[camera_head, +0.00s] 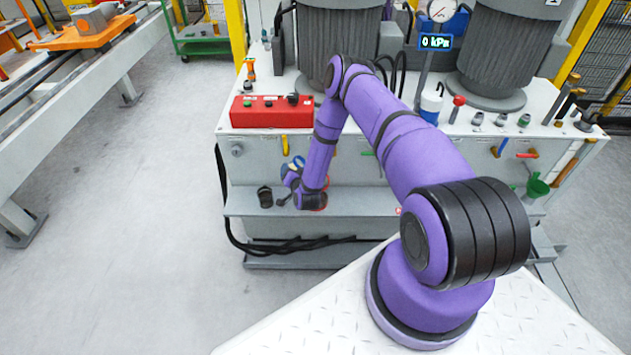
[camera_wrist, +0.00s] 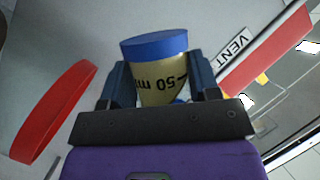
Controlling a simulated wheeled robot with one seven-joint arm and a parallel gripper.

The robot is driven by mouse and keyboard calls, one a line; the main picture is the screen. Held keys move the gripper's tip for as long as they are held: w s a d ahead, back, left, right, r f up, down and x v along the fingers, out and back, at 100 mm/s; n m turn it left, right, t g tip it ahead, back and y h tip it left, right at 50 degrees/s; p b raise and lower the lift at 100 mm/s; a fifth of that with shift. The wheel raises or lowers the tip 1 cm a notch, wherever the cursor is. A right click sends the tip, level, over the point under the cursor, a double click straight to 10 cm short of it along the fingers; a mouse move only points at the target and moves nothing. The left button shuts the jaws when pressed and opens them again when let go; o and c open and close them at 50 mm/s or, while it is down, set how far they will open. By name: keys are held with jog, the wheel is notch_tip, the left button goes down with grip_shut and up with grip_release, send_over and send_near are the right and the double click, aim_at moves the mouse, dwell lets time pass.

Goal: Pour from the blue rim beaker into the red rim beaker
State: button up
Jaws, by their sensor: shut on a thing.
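The blue rim beaker (camera_wrist: 160,78) is between the two fingers of my gripper (camera_wrist: 161,85), which is shut on it. The beaker has yellowish sides and a "50 ml" mark that reads upside down in the wrist view. In the head view its blue rim (camera_head: 297,162) shows just left of my forearm, above the lower shelf. The red rim beaker (camera_wrist: 50,112) shows in the wrist view as a large tilted red ring at the left, apart from the held beaker. In the head view it is mostly hidden by my wrist, with only bits of red beside it.
The bench carries a red control box (camera_head: 271,111), a gauge (camera_head: 440,11) and large grey ribbed cylinders. Below is a grey shelf (camera_head: 375,201) with a small black item (camera_head: 265,197). Coloured valve handles line the bench front. Open floor lies to the left.

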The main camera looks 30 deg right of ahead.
aim_at(296, 167)
jog(key=shift+r+m+t, duration=0.3)
jog(key=shift+m, duration=0.2)
dwell(0.3)
jog(key=shift+w+f+m+t, duration=0.1)
jog(key=shift+f+m+t, duration=0.2)
jog(key=shift+m, duration=0.3)
dwell(0.5)
jog(key=shift+a+r+m+t+y, duration=0.1)
jog(key=shift+r+m+t+y, duration=0.3)
jog(key=shift+m, duration=0.4)
dwell(0.5)
jog(key=shift+f+m+t+p, duration=0.2)
jog(key=shift+m+t+p, duration=0.15)
jog(key=shift+m, duration=0.35)
dwell(0.8)
jog(key=shift+s+d+r+m+t, duration=0.5)
jog(key=shift+d+m, duration=0.15)
jog(key=shift+m, duration=0.25)
dwell(0.6)
jog(key=shift+s+d+r+m+t+h, duration=0.15)
jog(key=shift+r+m+h, duration=0.15)
jog(key=shift+m, duration=0.25)
jog(key=shift+w+d+r+m+t+h, duration=0.1)
jog(key=shift+r+m+h, duration=0.15)
jog(key=shift+m, duration=0.3)
dwell(0.7)
